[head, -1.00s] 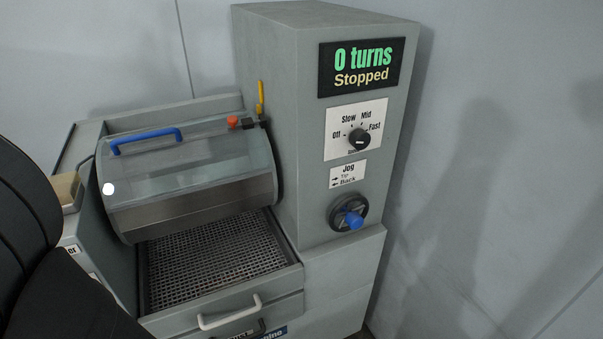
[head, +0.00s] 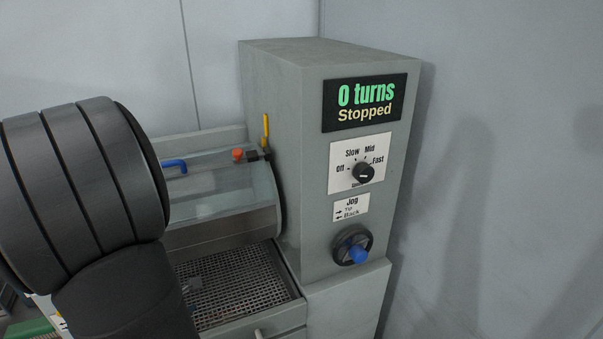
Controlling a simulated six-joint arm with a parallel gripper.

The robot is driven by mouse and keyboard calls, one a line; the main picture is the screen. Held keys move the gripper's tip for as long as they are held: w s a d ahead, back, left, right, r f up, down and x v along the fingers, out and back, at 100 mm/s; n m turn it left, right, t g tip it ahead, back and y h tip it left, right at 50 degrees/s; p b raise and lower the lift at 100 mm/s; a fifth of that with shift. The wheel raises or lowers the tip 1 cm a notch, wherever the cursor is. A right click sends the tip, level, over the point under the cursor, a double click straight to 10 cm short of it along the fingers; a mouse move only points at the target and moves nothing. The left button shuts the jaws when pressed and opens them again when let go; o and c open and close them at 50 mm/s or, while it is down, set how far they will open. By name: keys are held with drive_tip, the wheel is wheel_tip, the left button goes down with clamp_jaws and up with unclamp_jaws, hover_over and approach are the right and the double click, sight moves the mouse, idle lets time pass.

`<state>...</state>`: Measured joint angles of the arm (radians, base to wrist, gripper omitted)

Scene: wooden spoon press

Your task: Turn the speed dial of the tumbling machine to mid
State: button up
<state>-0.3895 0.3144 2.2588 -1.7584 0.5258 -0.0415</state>
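The tumbling machine (head: 318,190) stands in the middle of the head view. Its speed dial (head: 364,174) is a small black knob on a white plate marked Off, Slow, Mid and Fast. A small white mark shows on the knob, but I cannot tell for certain which label it points to. The display (head: 364,103) above reads "0 turns" and "Stopped". My gripper cannot be made out; only my thick black arm fills the left side, well apart from the dial.
A blue jog knob (head: 357,255) sits below the dial. The clear-covered drum (head: 225,185), with a yellow lever (head: 265,128) and orange knob (head: 238,155) beside it, is partly hidden by my arm. A mesh tray (head: 240,290) lies below. The space before the dial is clear.

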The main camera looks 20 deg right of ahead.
drive_tip(key=w+d+g+y, duration=0.1)
drive_tip(key=w+d, duration=0.1)
drive_tip(key=d, duration=0.6)
drive_tip(key=n+t+y, duration=0.1)
drive_tip(key=n+t, duration=0.3)
drive_tip(key=t, duration=0.6)
approach(367, 176)
drive_tip(key=w, duration=0.9)
drive_tip(key=shift+w+d, duration=0.35)
drive_tip(key=shift+c, duration=0.3)
drive_tip(key=c, duration=0.9)
